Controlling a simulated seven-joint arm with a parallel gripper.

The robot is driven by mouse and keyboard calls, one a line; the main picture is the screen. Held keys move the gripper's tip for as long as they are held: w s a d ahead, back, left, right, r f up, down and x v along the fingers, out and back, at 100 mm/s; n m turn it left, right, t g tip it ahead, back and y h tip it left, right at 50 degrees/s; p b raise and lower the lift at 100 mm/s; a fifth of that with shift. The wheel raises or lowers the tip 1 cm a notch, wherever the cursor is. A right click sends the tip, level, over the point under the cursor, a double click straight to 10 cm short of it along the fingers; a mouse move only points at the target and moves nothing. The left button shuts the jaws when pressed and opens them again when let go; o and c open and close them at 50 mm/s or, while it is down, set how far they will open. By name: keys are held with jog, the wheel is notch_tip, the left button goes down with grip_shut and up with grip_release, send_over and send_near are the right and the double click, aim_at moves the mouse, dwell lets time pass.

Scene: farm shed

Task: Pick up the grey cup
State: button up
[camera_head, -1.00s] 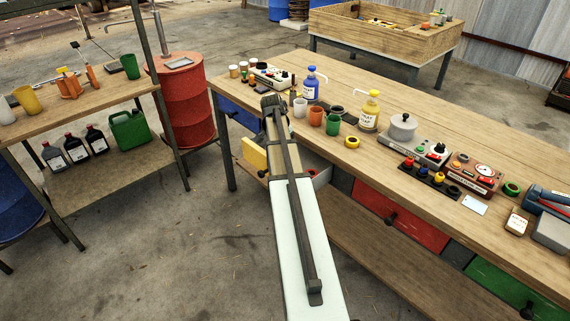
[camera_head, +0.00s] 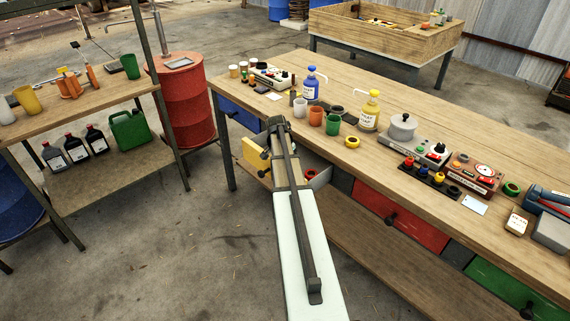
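The grey cup (camera_head: 300,107) looks pale grey and stands upright on the long wooden workbench (camera_head: 378,153), near its front edge. An orange cup (camera_head: 316,116) and a green cup (camera_head: 333,124) stand in a row to its right. My gripper (camera_head: 277,124), at the dark far end of my arm, is at the bench's front edge, to the left of the grey cup and lower in the picture. It looks apart from the cup. Its fingers cannot be made out, so its opening is unclear.
A control box (camera_head: 270,76) is at the bench's far left end.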

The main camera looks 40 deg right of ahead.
jog(key=shift+f, duration=0.2)
jog(key=c, duration=1.1)
